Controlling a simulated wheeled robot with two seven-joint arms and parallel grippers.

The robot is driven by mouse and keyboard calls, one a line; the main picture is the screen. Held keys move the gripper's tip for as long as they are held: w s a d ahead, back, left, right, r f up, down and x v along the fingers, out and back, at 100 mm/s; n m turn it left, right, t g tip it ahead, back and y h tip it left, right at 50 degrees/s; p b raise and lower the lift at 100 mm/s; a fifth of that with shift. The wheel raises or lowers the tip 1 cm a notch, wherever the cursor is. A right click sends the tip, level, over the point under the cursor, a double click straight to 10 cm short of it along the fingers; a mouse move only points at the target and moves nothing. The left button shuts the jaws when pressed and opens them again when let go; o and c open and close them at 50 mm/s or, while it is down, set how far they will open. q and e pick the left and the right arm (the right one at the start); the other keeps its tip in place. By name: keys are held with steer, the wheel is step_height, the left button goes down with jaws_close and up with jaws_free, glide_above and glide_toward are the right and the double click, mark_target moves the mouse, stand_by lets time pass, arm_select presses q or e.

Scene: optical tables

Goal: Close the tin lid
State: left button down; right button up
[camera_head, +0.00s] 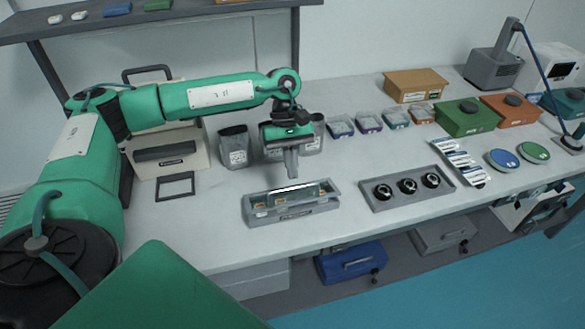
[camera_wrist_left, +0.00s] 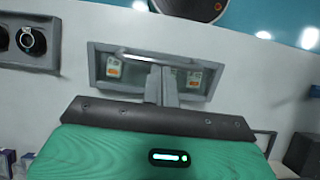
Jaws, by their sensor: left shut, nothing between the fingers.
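A grey oblong tin (camera_head: 292,212) stands near the front edge of the table, with small orange-labelled items inside. A narrow clear panel with a bright upper edge, seemingly its lid (camera_head: 300,192), shows along the tin; its exact tilt is hard to tell. The left wrist view also shows the tin (camera_wrist_left: 98,68) from above, with a pale bar across it. My left gripper (camera_head: 291,174) points down just above the tin's back side, its fingers together and empty. In the left wrist view its fingers (camera_wrist_left: 161,85) overlap the tin's near rim; contact cannot be told. My right gripper is out of view.
A grey tray (camera_head: 405,204) with round black pieces lies right of the tin. Grey pouches (camera_head: 235,148) stand behind it. A small dark frame (camera_head: 174,199) lies to the left. Bare tabletop (camera_head: 215,212) surrounds the tin's left side.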

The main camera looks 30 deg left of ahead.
mark_target(295, 189)
arm_select(q)
steer(key=shift+s+d+f, duration=0.15)
steer(key=shift+d+f, duration=0.05)
steer(key=shift+f, duration=0.15)
steer(key=shift+s+d+f, duration=0.1)
steer(key=shift+f, duration=0.35)
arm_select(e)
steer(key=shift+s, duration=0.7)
